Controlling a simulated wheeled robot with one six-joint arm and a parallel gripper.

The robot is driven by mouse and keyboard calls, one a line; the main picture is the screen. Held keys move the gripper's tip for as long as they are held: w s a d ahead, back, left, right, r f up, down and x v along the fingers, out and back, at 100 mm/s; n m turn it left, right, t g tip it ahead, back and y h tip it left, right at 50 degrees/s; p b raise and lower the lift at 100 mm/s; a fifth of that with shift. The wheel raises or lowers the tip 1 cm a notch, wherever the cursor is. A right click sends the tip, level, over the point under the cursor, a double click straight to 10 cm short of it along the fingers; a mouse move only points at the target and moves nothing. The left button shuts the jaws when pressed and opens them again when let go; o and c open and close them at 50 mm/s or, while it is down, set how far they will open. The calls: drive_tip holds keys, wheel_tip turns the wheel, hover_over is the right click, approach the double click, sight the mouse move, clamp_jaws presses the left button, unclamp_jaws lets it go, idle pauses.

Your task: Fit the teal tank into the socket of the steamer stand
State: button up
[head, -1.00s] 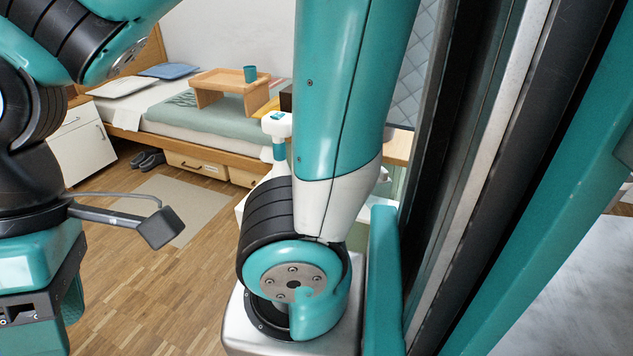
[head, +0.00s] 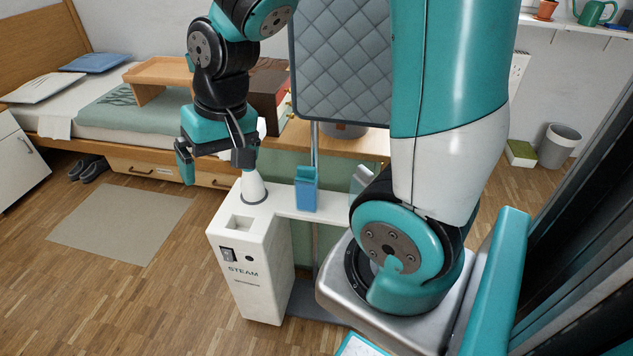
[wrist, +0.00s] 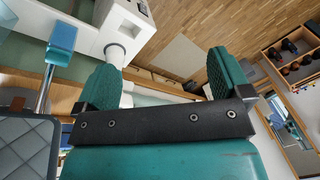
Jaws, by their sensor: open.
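The white steamer stand (head: 247,275), marked STEAM, stands on the floor left of centre in the head view. A square opening (head: 240,222) is in its top, with nothing seen in it. A white cone (head: 254,188) rises behind the opening; it also shows in the wrist view (wrist: 115,55). A blue box-like container (head: 306,190) stands upright to the right of the cone; I cannot tell if it is the teal tank. No other tank is clear to see. My gripper (head: 214,163) is open and empty, above and left of the cone, partly hiding its upper part.
A grey quilted panel (head: 342,65) on a pole stands behind the blue container. A bed (head: 110,110) with a wooden tray table (head: 160,72) is at the left. A rug (head: 120,222) lies on open wooden floor. A bin (head: 558,145) is at the far right.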

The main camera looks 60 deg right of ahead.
drive_tip(key=w+d+f+m+h+p, duration=0.25)
drive_tip(key=d+m, duration=0.45)
drive_tip(key=d, duration=0.6)
drive_tip(key=m+h, duration=0.2)
drive_tip(key=m, duration=0.1)
approach(306, 168)
drive_tip(key=shift+g, duration=0.4)
drive_tip(key=x, duration=0.6)
drive_tip(key=shift+w+d+f, duration=0.15)
drive_tip(key=shift+d+f, duration=0.05)
drive_tip(key=shift+f, duration=0.05)
drive_tip(key=shift+x, duration=2.95)
drive_tip(key=shift+w+a, duration=0.1)
drive_tip(key=shift+w, duration=0.1)
drive_tip(key=c, duration=1.4)
drive_tip(key=shift+r, duration=0.15)
